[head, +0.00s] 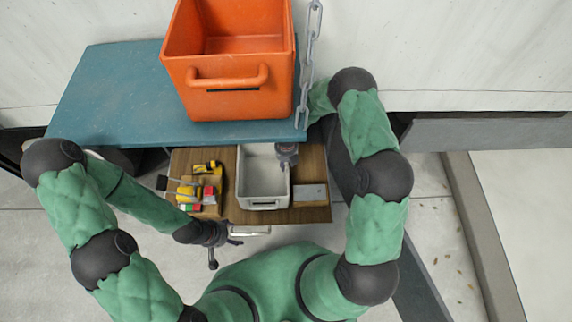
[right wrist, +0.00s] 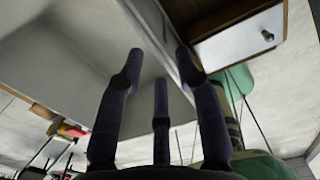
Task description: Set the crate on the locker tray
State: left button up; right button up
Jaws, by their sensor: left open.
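A grey open crate (head: 264,202) stands on a wooden pull-out tray (head: 312,214) below the blue top. My right gripper (head: 285,156) is at the crate's right rim. In the right wrist view its fingers (right wrist: 158,62) are spaced apart around the edge of a pale grey wall (right wrist: 75,60). I cannot tell whether they press on it. My left gripper (head: 228,238) is open beside a silver bar handle (head: 252,230) at the tray's front edge. Whether a finger touches the bar is unclear.
An orange bin (head: 228,104) stands on the blue top (head: 120,100), with a hanging chain (head: 308,65) at its right. A box of tools (head: 204,210) is left of the grey crate. A small grey plate (head: 310,193) is right of it.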

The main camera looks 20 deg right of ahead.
notch_tip(320, 180, up, 3)
jog(key=shift+f+p, duration=0.1)
jog(key=shift+p, duration=0.25)
jog(key=s+a+m+y, duration=0.2)
jog(key=s+a+m, duration=0.2)
jog(key=s+m, duration=0.7)
jog(key=s+a+m+y, duration=0.2)
jog(key=s+m, duration=0.9)
jog(key=m, duration=1.3)
jog(key=shift+a+r, duration=0.2)
jog(key=shift+a, duration=0.7)
